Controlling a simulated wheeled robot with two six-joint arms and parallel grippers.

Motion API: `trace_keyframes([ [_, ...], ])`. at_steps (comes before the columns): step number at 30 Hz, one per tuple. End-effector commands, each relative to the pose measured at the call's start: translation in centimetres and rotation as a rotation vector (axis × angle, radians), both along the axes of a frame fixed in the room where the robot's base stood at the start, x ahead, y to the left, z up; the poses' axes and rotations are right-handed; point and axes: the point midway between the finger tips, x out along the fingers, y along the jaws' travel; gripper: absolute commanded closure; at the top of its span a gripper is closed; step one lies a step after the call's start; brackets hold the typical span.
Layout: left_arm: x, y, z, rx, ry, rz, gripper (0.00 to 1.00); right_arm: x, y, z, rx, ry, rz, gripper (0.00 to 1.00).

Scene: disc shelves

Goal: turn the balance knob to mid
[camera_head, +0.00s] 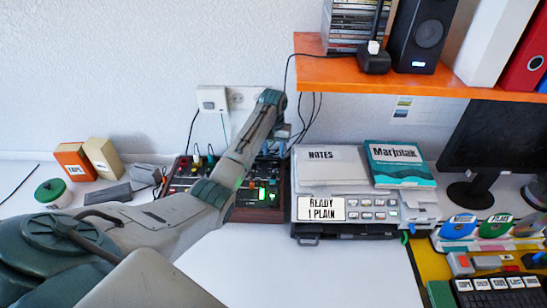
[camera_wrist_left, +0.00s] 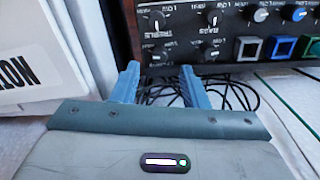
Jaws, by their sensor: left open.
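The control console (camera_head: 258,214) stands on the desk behind my left arm, and the arm hides part of it. In the left wrist view its dark panel (camera_wrist_left: 185,35) fills the upper right, with several round black knobs, among them an upper one (camera_wrist_left: 155,17) and a lower one (camera_wrist_left: 211,54). The labels are too small to read, so I cannot tell which is the balance knob. My left gripper (camera_wrist_left: 158,73) is open and empty, its blue fingers just short of the panel's near edge.
Loose black cables (camera_wrist_left: 235,92) lie by the fingers. A white device (camera_head: 350,235) with notes and a book (camera_head: 402,165) stands right of the console. An orange shelf (camera_head: 420,80) hangs above.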

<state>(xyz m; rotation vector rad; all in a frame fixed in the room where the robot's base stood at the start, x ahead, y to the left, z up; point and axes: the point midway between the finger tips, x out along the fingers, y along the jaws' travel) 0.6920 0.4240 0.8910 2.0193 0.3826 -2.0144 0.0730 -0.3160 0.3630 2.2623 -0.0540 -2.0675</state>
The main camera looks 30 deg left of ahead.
Motion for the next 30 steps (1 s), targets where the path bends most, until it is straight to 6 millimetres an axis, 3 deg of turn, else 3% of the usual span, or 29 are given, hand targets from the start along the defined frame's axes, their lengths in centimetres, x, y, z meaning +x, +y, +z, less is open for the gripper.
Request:
trace_keyframes([
  [3, -0.1, -0.1, -2.2, -0.001, 0.005, 0.0, 0.6, 0.3, -0.2, 0.6, -0.002, -0.003, 0.0, 0.72],
  [9, 0.0, 0.0, -4.5, 0.0, 0.002, 0.001, 0.6, 1.1, 0.0, 0.9, 0.0, -0.014, 0.0, 0.72],
  [20, 0.0, 0.0, -5.2, 0.001, 0.0, 0.0, 0.6, 1.1, 1.0, 0.8, 0.011, -0.014, -0.003, 0.72],
  [27, 0.0, 0.0, -5.2, 0.001, 0.0, 0.0, 1.0, 1.0, 1.0, 0.8, 0.011, -0.013, -0.003, 0.72],
  [30, 0.0, 0.0, -5.2, 0.001, 0.0, 0.001, 1.0, 0.9, 0.8, 0.9, 0.009, -0.013, -0.002, 0.72],
])
